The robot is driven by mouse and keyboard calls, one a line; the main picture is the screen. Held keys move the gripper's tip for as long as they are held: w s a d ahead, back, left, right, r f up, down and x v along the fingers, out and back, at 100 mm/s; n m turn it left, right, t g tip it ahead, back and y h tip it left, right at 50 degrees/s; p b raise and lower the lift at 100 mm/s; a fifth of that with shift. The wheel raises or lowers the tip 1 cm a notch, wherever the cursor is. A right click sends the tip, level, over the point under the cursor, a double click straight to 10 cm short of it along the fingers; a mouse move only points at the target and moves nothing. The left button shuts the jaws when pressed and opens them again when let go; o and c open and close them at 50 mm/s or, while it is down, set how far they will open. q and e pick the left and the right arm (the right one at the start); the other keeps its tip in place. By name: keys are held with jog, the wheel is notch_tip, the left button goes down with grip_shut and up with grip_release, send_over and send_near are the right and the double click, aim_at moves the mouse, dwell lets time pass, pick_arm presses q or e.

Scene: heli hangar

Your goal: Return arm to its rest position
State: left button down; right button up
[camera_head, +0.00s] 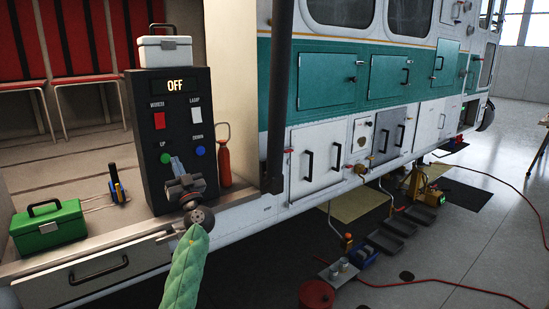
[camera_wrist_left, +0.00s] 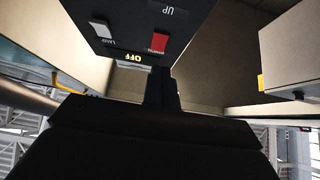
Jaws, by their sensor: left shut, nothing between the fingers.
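My left arm, in a pale green padded sleeve, comes up from the bottom of the head view. Its gripper (camera_head: 176,165) is in front of the lower part of a black control box (camera_head: 146,125), near the green and blue buttons. The fingers are together with nothing between them; whether they touch the panel I cannot tell. In the left wrist view the gripper (camera_wrist_left: 161,76) points at the same box, seen upside down, with its lit OFF display (camera_wrist_left: 127,57). My right gripper is in neither view.
The vehicle's side (camera_head: 335,75) runs rightward.

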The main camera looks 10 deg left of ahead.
pick_arm(q)
jog(key=s+a+f+g+h, duration=0.2)
jog(key=s+a+f+g, duration=0.1)
jog(key=f+g, duration=0.3)
jog(key=s+d+f+m+g+h, duration=0.2)
jog(key=s+d+f+m+h, duration=0.45)
jog(key=d+f, duration=0.55)
jog(key=s+d+f+m+g+h, duration=0.1)
jog(key=s+d+f+m+h, duration=0.3)
jog(key=s+d+f+h, duration=0.65)
jog(key=s+d+f+g, duration=0.2)
jog(key=s+d+f, duration=0.2)
jog(key=s+f, duration=0.3)
jog(key=s+d+f+m+g+h, duration=0.1)
jog(key=s+d+f, duration=0.3)
jog(key=s+f, duration=0.4)
jog(key=s+d+f+g, duration=0.3)
jog(key=s+f, duration=0.4)
jog(key=s, duration=0.9)
jog(key=shift+d+f+h, duration=0.3)
jog(key=shift+d+f, duration=0.05)
jog(key=shift+d, duration=0.2)
